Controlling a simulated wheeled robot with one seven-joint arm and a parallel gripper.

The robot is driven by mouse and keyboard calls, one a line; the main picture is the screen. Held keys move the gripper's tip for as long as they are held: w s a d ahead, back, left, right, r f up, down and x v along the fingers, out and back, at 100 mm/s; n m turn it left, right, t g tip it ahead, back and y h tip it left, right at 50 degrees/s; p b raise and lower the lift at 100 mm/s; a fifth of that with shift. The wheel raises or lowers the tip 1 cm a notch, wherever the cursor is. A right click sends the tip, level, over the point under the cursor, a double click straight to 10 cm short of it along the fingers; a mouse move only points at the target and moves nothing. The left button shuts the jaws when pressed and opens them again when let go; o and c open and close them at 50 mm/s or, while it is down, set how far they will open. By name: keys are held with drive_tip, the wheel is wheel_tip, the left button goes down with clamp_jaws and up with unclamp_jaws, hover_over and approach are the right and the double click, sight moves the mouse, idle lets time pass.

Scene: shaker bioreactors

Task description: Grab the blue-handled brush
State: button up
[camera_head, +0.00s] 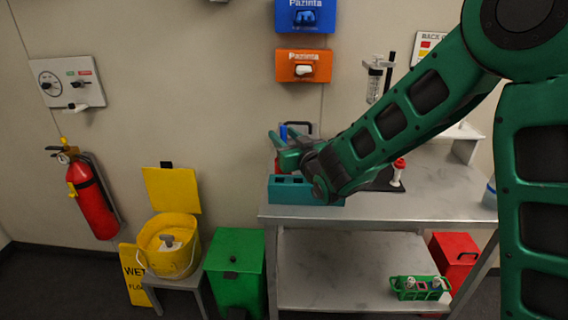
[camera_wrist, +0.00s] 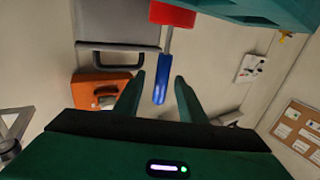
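The brush shows in the wrist view with a blue handle (camera_wrist: 161,80), a thin metal shaft and a red part (camera_wrist: 172,14) at its far end. In the head view a bit of the blue handle (camera_head: 283,132) shows by my gripper, with most of the brush hidden. My gripper (camera_wrist: 160,80) is open. The handle appears between its two green fingers in the wrist view, with gaps on both sides; I cannot tell its exact depth. In the head view my gripper (camera_head: 282,144) is above the back left of the metal table (camera_head: 430,205).
A teal box (camera_head: 292,190) sits on the table's front left edge, just below my gripper. A red-capped item (camera_head: 398,170) stands to the right of my arm. Orange (camera_head: 303,66) and blue (camera_head: 305,15) dispensers hang on the wall. A green bin (camera_head: 235,270) stands left of the table.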

drive_tip(key=shift+w+a, duration=0.15)
drive_tip(key=shift+w, duration=0.15)
drive_tip(key=shift+c, duration=0.5)
clamp_jaws()
